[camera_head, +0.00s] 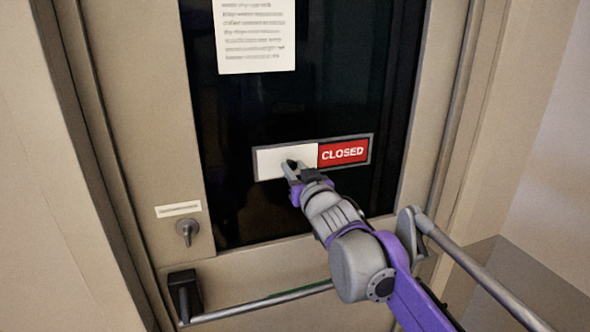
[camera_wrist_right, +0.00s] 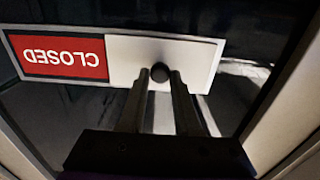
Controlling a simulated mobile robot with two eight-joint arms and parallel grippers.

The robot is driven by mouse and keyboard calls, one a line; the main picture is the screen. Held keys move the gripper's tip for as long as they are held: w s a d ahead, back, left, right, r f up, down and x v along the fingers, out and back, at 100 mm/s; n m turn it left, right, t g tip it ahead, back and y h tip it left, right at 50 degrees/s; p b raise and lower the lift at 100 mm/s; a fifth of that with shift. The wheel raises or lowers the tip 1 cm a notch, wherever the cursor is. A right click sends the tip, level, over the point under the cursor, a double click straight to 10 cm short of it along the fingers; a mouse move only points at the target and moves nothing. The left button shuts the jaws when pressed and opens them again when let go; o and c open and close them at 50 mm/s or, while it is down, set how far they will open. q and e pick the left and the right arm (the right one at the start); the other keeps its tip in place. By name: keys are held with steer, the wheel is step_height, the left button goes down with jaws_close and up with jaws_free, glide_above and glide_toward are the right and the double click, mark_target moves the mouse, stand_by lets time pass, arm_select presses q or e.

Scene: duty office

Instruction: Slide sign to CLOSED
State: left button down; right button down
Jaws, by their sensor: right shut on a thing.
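The sign (camera_head: 369,139) is a grey-framed strip on the dark glass of the door. Its right part shows a red panel (camera_head: 343,152) reading CLOSED; its left part is covered by a white slider (camera_head: 272,163). My right gripper (camera_head: 291,165) is at the white slider, shut on its small dark knob. In the right wrist view the sign is upside down, and the fingertips (camera_wrist_right: 161,76) close around the round knob (camera_wrist_right: 159,72), with the red panel (camera_wrist_right: 60,57) beyond the white slider. My left gripper is not in view.
A printed paper (camera_head: 255,35) hangs on the glass above the sign. A grey rail (camera_head: 485,275) stands to the right of my arm.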

steer(key=shift+a+f, duration=0.1)
steer(key=shift+a, duration=0.05)
steer(key=c, duration=0.9)
jaws_free()
steer(key=shift+o, duration=1.3)
steer(key=shift+s+a, duration=0.1)
steer(key=shift+a, duration=0.05)
steer(key=shift+s+d, duration=0.25)
steer(key=shift+s, duration=0.05)
steer(key=b+v, duration=0.1)
steer(key=v, duration=0.9)
steer(key=shift+b, duration=0.35)
